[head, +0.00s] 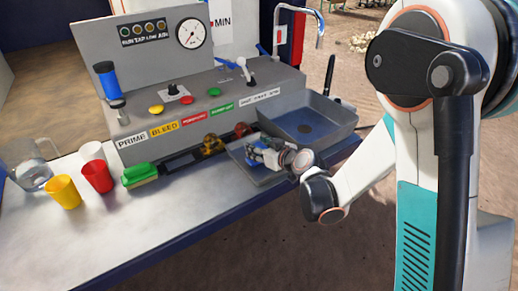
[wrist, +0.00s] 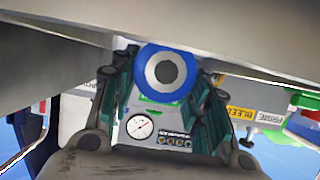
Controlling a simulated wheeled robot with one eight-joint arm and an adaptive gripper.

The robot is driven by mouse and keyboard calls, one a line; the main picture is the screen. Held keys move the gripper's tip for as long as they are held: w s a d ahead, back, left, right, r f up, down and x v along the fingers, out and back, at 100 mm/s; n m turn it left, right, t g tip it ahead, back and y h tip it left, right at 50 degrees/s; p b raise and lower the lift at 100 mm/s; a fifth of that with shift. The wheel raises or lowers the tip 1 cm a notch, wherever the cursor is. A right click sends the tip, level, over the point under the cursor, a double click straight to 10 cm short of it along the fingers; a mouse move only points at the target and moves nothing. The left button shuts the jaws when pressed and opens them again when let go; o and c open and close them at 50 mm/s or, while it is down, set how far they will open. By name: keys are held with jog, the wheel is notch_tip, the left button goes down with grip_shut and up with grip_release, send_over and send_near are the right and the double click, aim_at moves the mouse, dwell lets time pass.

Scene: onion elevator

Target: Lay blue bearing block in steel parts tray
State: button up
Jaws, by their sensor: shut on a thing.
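My gripper (head: 262,152) is shut on the blue bearing block (wrist: 188,81), a blue ring with a grey rim and dark bore. In the wrist view the block sits between the two dark, teal-edged fingers. In the head view my gripper is low over the grey steel parts tray (head: 268,180) on the bench, and a small patch of blue shows at its fingers. My gripper hides much of the tray. I cannot tell whether the block touches the tray floor.
A grey sink (head: 330,122) with a drain adjoins the tray at the right. The control panel (head: 205,100) stands behind. Amber and red knobs (head: 212,144) and a green brush (head: 139,174) lie left of the tray. Red (head: 97,177) and yellow (head: 64,192) cups stand farther left. The bench front is clear.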

jog(key=o, duration=1.4)
jog(key=shift+f, duration=0.1)
jog(key=p+v, duration=0.3)
jog(key=v, duration=0.7)
jog(key=shift+s+d+r, duration=0.1)
jog(key=shift+r, duration=0.15)
jog(key=shift+v, duration=0.85)
jog(key=shift+r, duration=0.1)
